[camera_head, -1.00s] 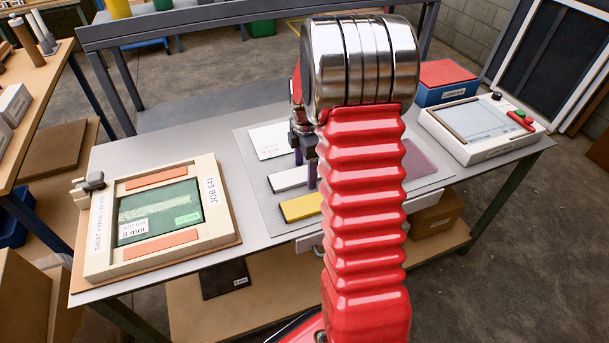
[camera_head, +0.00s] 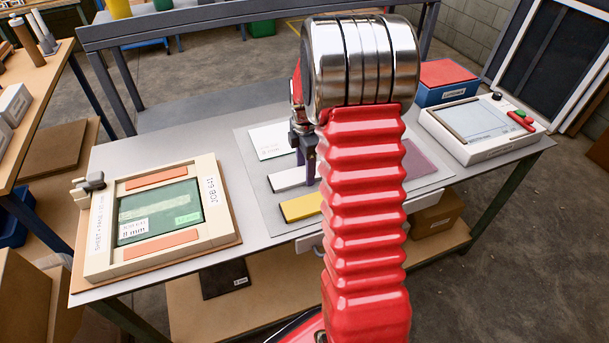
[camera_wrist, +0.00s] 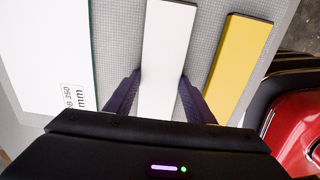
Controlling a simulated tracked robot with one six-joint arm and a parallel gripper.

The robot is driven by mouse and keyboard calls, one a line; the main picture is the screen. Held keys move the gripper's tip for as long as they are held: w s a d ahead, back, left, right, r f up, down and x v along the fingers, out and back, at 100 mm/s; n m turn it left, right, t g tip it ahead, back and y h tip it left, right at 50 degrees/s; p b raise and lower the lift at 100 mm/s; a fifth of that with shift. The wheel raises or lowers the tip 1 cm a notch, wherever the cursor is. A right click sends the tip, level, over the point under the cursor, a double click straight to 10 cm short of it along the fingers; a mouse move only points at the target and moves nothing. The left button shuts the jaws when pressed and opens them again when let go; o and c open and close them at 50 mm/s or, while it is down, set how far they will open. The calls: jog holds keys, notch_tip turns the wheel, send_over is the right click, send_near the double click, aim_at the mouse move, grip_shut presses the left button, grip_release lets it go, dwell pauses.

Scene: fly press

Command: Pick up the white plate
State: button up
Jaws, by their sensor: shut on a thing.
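The white plate (camera_wrist: 166,45) is a long, flat white bar lying on a grey mat. In the head view the plate (camera_head: 288,179) lies between a white card and a yellow bar. My gripper (camera_wrist: 161,80) has one purple finger on each long side of the plate, shut on it near its near end. In the head view my gripper (camera_head: 306,168) is partly hidden behind my red arm. I see no clear gap under the plate.
A yellow bar (camera_wrist: 240,60) lies just right of the plate. A white card (camera_head: 270,141) lies to its left and behind. A framed green panel (camera_head: 160,210) stands at the left of the bench, a white lightbox (camera_head: 480,125) at the right.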

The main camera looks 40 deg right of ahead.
jog(key=shift+c, duration=0.9)
jog(key=shift+r, duration=0.15)
notch_tip(320, 180, up, 10)
jog(key=shift+f, duration=0.15)
